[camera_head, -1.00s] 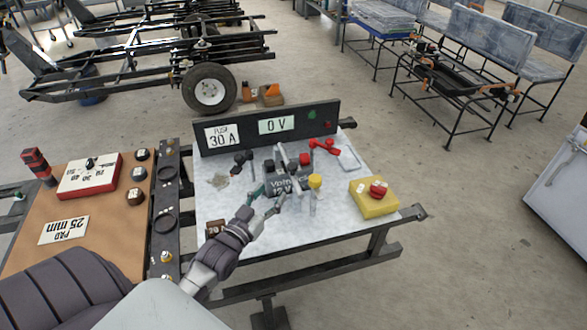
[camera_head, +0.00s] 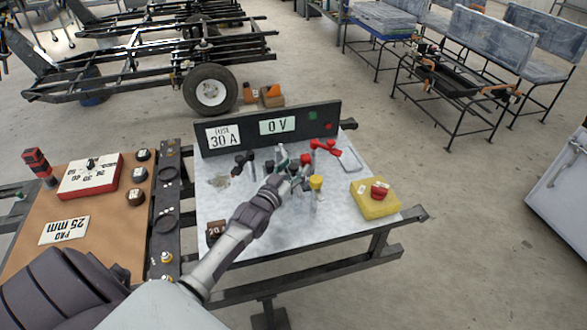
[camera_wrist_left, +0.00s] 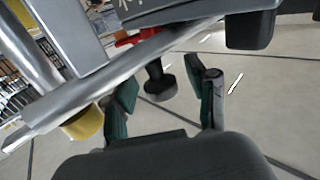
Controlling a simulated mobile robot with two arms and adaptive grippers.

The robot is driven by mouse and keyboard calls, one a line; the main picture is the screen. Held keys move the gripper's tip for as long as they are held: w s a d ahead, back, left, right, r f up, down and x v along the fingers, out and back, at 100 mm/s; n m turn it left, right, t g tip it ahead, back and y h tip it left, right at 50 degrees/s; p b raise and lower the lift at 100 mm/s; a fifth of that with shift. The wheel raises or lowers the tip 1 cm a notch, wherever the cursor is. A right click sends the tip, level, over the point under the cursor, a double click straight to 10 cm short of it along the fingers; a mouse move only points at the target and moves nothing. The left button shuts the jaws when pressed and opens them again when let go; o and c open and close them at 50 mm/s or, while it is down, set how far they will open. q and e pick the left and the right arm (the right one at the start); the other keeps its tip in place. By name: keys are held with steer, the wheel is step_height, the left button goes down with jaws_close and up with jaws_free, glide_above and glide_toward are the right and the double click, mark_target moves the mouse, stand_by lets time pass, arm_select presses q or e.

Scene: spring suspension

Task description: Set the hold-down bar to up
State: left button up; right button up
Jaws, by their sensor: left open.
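A silver bar (camera_wrist_left: 120,72), which looks like the hold-down bar, runs diagonally across that view, close to the fingers. A dark round knob (camera_wrist_left: 160,85) shows between the fingers; I cannot tell whether they touch it. In the head view the bar is too hidden to judge its position. My right gripper is not in view.
A yellow-capped post (camera_head: 316,183) stands right beside the gripper. A red clamp (camera_head: 325,147) and a black clamp (camera_head: 243,160) lie close by. A panel reading 0 V (camera_head: 277,126) closes the back. A yellow block (camera_head: 372,203) sits at right; the front table is fairly clear.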

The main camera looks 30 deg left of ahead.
arm_select(q)
jaws_close()
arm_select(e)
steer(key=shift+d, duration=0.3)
